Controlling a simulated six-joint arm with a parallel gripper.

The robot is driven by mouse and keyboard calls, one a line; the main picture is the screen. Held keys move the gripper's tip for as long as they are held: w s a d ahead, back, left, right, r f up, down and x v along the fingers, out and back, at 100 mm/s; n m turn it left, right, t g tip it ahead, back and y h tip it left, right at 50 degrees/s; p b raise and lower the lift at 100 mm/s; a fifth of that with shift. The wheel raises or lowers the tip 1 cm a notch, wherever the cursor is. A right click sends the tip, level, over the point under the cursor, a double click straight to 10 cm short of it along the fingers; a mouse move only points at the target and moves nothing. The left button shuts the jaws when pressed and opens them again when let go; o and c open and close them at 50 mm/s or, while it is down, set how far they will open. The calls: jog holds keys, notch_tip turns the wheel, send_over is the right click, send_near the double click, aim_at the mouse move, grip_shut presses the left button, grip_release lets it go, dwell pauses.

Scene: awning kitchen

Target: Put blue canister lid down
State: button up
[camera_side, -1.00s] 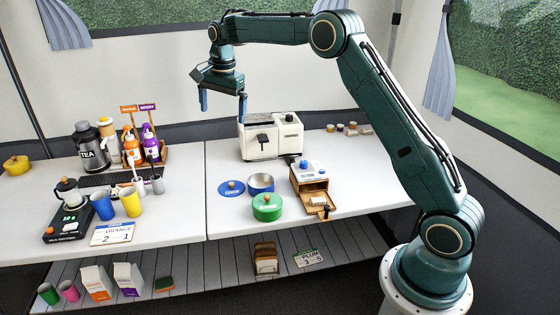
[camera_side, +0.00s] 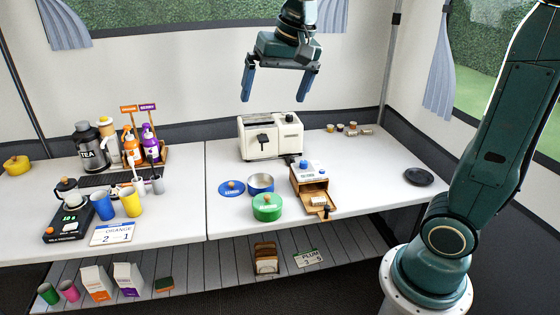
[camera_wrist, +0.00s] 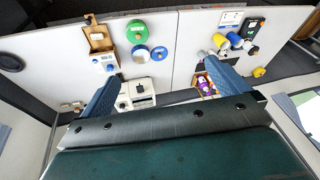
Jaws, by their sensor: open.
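The blue canister lid (camera_side: 231,187) with its orange knob lies flat on the white table, just left of the open blue canister (camera_side: 261,184). In the wrist view the blue lid (camera_wrist: 159,53) lies beside the canister (camera_wrist: 140,52). My gripper (camera_side: 275,98) is open and empty, high above the back of the table over the toaster. Its blue fingers are spread wide in both views, with nothing between them. It is well apart from the lid.
A green lidded canister (camera_side: 267,207) stands in front of the blue canister. A wooden drawer box (camera_side: 311,186) stands to its right with its drawer open. The white toaster (camera_side: 271,136) is behind. A black plate (camera_side: 419,176) lies on the right, with clear table around it.

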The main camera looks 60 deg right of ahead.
jog(key=s+a+f+n, duration=0.1)
jog(key=s+f+n, duration=0.2)
jog(key=s, duration=0.6)
jog(key=s+a+f+n+t, duration=0.1)
jog(key=s+a+f+n, duration=0.1)
jog(key=s, duration=0.7)
jog(key=shift+f+n+t, duration=0.3)
jog(key=shift+f+n, duration=0.6)
